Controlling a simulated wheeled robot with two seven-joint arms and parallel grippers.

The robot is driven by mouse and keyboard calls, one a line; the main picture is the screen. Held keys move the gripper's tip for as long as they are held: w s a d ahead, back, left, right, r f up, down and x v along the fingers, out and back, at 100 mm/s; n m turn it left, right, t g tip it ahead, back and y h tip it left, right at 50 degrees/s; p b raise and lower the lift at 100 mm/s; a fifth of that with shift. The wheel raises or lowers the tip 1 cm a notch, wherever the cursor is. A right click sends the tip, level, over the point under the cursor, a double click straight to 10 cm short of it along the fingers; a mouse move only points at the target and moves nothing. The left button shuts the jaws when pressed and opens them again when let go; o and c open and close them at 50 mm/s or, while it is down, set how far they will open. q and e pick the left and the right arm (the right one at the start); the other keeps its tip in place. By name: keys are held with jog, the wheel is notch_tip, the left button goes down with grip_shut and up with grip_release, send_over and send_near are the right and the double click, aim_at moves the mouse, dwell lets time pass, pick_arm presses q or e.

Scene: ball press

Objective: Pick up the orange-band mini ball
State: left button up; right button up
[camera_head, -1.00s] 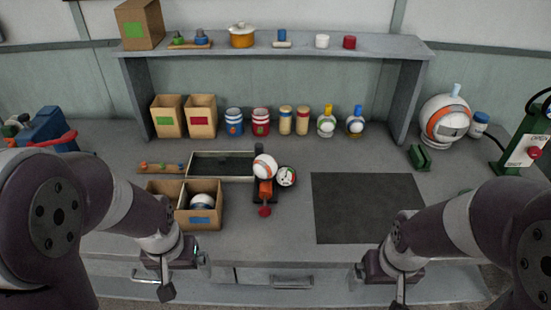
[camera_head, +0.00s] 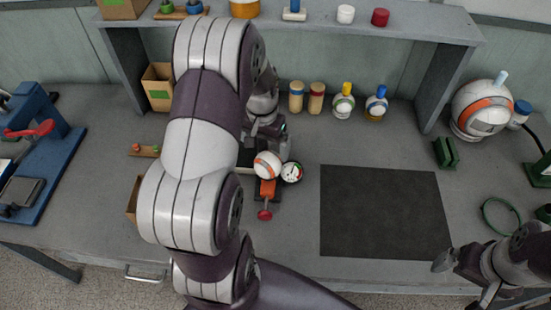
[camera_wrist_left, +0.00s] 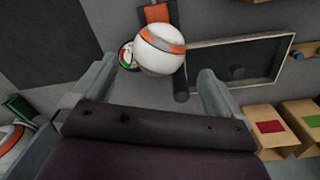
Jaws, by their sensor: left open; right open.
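The orange-band mini ball (camera_head: 267,164) is white with an orange stripe. It sits on the small press with an orange body (camera_head: 267,188) and a red knob, beside a round dial gauge (camera_head: 292,172). My left gripper (camera_head: 272,140) is open just behind the ball in the head view, its arm coming across the picture. In the left wrist view the ball (camera_wrist_left: 160,50) appears between the two spread fingers, near their tips, and I see no finger touching it. My right gripper (camera_head: 488,292) is open and empty at the lower right, partly cut off.
A dark mat (camera_head: 384,212) lies clear to the right. A large orange-band ball (camera_head: 482,108) stands at the far right. Bottles and jars stand under the shelf (camera_head: 400,26). A framed dark tray (camera_wrist_left: 240,62) lies beside the press.

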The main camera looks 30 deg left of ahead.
aim_at(268, 155)
pick_arm(q)
jog(key=f, duration=0.2)
jog(key=f+p, duration=0.1)
jog(key=f, duration=0.4)
jog(key=shift+w+d, duration=0.15)
jog(key=shift+w, duration=0.1)
jog(key=shift+s+f, duration=0.15)
jog(key=shift+f, duration=0.4)
jog(key=shift+w, duration=0.2)
jog(key=c, duration=0.7)
jog(key=shift+s, duration=0.1)
jog(key=shift+c, duration=0.6)
